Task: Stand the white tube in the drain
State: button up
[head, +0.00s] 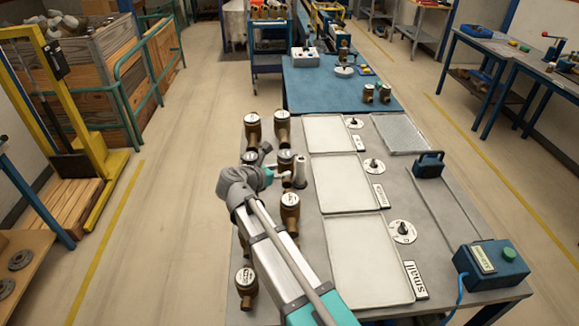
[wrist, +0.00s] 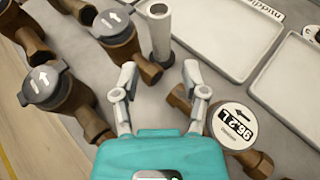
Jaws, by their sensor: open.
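The white tube (wrist: 160,38) stands upright on the grey bench, its hollow top facing up in the wrist view. It also shows in the head view (head: 300,172), among the brass meters. My gripper (wrist: 158,74) is open and empty, its two fingertips apart just short of the tube's lower end. In the head view my gripper (head: 284,179) is beside the tube, on its left. I cannot tell for sure which thing is the drain; a grey textured tray (head: 401,133) lies at the far right of the bench.
Several brass meters stand close around my gripper; one with a white dial (wrist: 232,124) is at its right, and a grey-capped one (wrist: 115,24) is left of the tube. White trays (head: 345,184) lie right of the tube. A blue box (head: 491,264) sits at the near right corner.

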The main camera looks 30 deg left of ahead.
jog(key=shift+s+a+r, duration=0.1)
jog(key=shift+s+r, duration=0.05)
jog(key=shift+s, duration=0.25)
dwell(0.3)
